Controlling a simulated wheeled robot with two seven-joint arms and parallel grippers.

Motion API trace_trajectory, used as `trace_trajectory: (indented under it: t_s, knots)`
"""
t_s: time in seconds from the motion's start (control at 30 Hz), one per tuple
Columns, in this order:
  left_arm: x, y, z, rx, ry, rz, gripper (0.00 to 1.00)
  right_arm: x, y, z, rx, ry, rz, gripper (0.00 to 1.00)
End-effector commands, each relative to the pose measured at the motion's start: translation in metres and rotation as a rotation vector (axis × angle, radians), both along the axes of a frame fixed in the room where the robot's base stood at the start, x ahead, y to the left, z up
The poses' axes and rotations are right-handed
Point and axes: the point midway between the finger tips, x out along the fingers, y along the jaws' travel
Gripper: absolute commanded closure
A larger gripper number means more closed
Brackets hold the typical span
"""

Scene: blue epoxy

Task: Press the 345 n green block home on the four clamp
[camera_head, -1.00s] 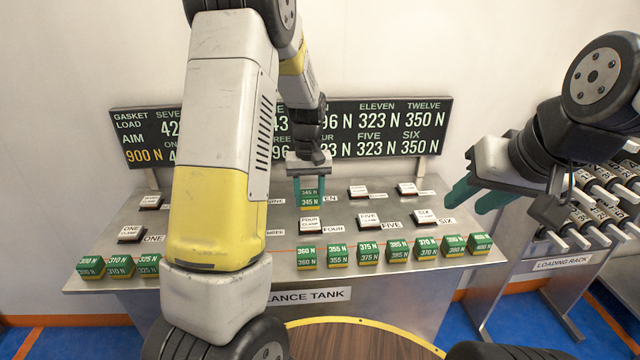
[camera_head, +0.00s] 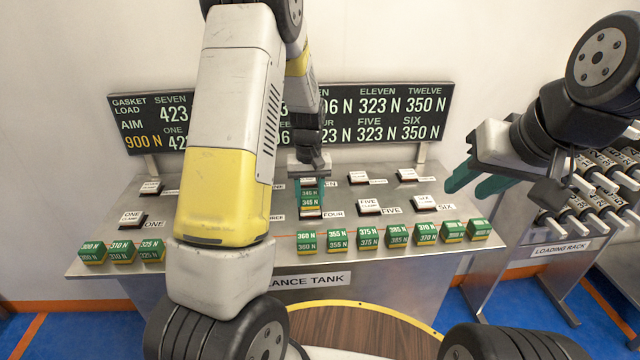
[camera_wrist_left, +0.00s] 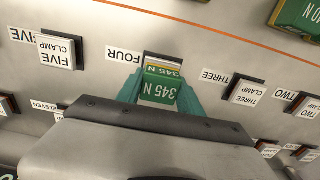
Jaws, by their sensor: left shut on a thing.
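The green 345 N block (camera_head: 310,195) is between the fingers of my left gripper (camera_head: 308,188), which is shut on it. In the left wrist view the block (camera_wrist_left: 160,86) is gripped between two teal fingers. It is directly at the four clamp (camera_wrist_left: 163,58), whose pad it largely covers beside the FOUR label (camera_wrist_left: 125,55). In the head view a dark edge of the four clamp (camera_head: 311,215) shows just below the block. I cannot tell whether block and clamp touch. My right gripper (camera_head: 484,184) is open and empty, to the right above the bench.
Several green blocks, such as the 360 N block (camera_head: 306,241), line the bench's front edge. The five clamp (camera_head: 369,207) and three clamp (camera_wrist_left: 246,92) flank the four clamp. A load board (camera_head: 390,120) stands behind. A loading rack (camera_head: 575,240) stands at the right.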

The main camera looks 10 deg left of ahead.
Motion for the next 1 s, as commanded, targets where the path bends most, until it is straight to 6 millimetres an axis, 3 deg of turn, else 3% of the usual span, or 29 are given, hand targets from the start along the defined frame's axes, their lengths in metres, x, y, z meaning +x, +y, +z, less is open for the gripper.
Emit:
trace_trajectory:
  t_s: [0.47,0.5,0.6,1.0]
  knots:
    - [0.0,0.0,-0.012,0.0,0.001,0.0,0.99,0.0,0.0,0.0,0.0,0.0,0.0,0.64]
    - [0.0,0.0,-0.011,0.0,0.0,0.0,0.49,0.0,0.0,0.0,0.0,0.0,0.0,0.64]
    - [0.0,0.0,-0.011,0.0,0.0,0.0,0.31,0.0,0.0,0.0,0.0,0.0,0.0,0.64]
    - [0.001,0.0,-0.002,0.0,-0.002,0.0,0.31,0.0,0.0,0.0,0.0,0.0,0.0,0.64]
